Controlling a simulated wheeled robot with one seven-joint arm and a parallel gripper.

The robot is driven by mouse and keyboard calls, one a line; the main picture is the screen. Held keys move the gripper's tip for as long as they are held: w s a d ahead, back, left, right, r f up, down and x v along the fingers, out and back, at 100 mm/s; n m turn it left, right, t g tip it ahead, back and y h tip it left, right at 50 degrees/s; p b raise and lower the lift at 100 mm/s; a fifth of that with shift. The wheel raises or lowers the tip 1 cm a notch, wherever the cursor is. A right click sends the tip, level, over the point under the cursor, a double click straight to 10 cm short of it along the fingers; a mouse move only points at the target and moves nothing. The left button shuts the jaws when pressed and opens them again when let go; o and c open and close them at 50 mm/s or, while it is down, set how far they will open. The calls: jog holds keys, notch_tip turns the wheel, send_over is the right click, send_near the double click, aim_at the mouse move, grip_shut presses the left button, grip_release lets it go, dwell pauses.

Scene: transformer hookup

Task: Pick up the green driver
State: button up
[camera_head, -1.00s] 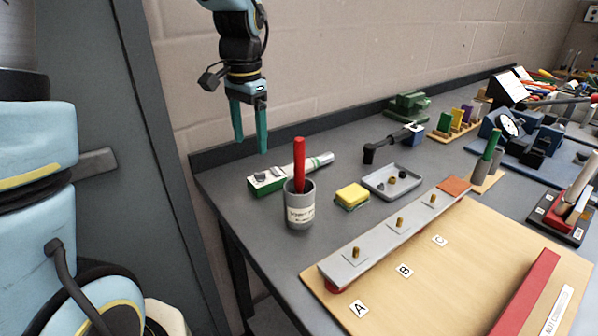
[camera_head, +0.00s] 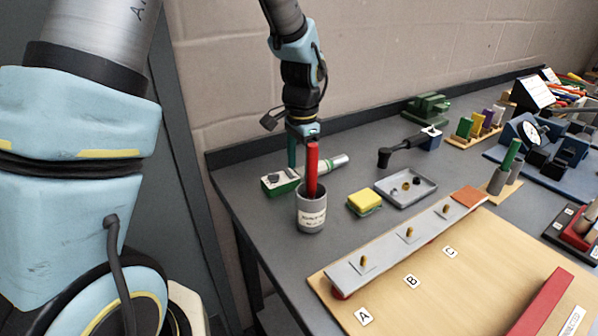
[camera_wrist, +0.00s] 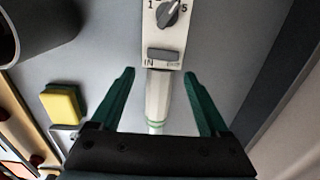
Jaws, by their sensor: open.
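A white-and-green tool with a tubular body (camera_head: 340,162) lies on the bench behind the grey cup. Its green and white box end with a dial (camera_head: 282,180) shows at the left. A green-handled tool (camera_head: 511,155) stands upright in a grey holder at the right. My gripper (camera_wrist: 159,73) is open and empty. In the wrist view its two green fingers are on either side of the lying tool's tube (camera_wrist: 158,98), below the dial panel (camera_wrist: 163,45). How far above it they are is unclear. In the head view the red handle partly hides the fingers.
The grey cup (camera_head: 312,217) holding a red handle (camera_head: 312,168) stands just in front of my gripper. A yellow-green sponge (camera_head: 364,202) and a grey tray (camera_head: 420,192) are to its right. The wall is close behind. A wooden board (camera_head: 450,285) fills the front right.

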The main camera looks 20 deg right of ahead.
jog(key=shift+f, duration=0.6)
grip_shut()
jog(key=shift+r, duration=0.1)
dwell(0.3)
